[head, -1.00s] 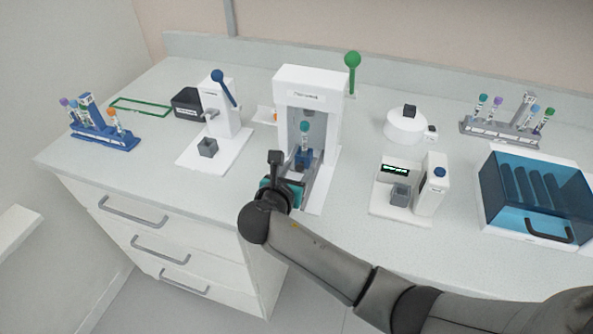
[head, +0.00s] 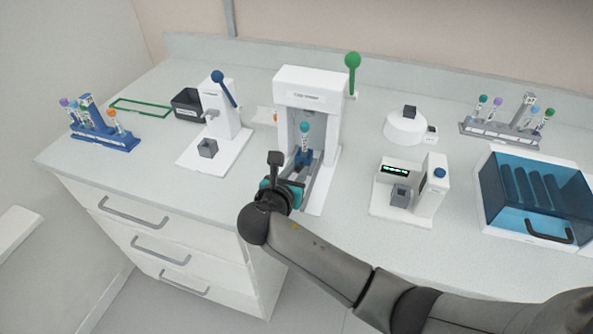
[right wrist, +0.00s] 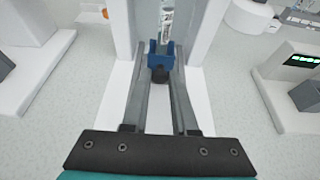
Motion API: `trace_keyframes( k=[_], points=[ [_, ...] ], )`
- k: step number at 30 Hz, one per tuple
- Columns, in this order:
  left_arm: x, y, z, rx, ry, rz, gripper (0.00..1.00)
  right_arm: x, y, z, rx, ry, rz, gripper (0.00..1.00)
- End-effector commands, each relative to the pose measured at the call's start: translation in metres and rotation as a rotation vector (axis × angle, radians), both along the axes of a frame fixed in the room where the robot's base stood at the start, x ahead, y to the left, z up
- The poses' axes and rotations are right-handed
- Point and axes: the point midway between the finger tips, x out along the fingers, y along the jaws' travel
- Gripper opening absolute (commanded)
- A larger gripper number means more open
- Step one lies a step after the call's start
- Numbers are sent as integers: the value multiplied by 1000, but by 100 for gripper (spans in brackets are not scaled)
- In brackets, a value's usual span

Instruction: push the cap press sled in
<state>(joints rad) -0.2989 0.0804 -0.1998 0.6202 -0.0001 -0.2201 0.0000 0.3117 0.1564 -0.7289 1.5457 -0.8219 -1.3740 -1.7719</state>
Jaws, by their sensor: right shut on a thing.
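The cap press (head: 310,90) is a white frame with a green-knobbed lever (head: 352,62) raised at its right. Its blue sled (head: 303,158) sits on grey rails at the press opening and holds an upright tube with a teal cap (head: 304,128). In the right wrist view the sled (right wrist: 161,56) shows with a dark round knob (right wrist: 160,73) on its near side. My right gripper (head: 287,187) is at the near end of the rails, in front of the sled; its jaws are shut, and what lies between them is hidden. My left gripper is out of view.
A second press with a blue lever (head: 222,88) stands to the left, and a small device with a green display (head: 395,170) to the right. A blue tube rack (head: 105,138) is far left. A blue-lidded box (head: 535,190) is far right.

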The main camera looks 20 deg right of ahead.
Motion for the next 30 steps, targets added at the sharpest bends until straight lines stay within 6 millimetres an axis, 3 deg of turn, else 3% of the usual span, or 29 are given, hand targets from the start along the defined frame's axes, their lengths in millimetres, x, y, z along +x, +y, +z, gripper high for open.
trace_keyframes(
  k=[22,30],
  points=[
    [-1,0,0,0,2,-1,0,1,-1,0,-1,2,-1,0],
    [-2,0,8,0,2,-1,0,19,-13,1,-3,1,-1,0]
  ],
)
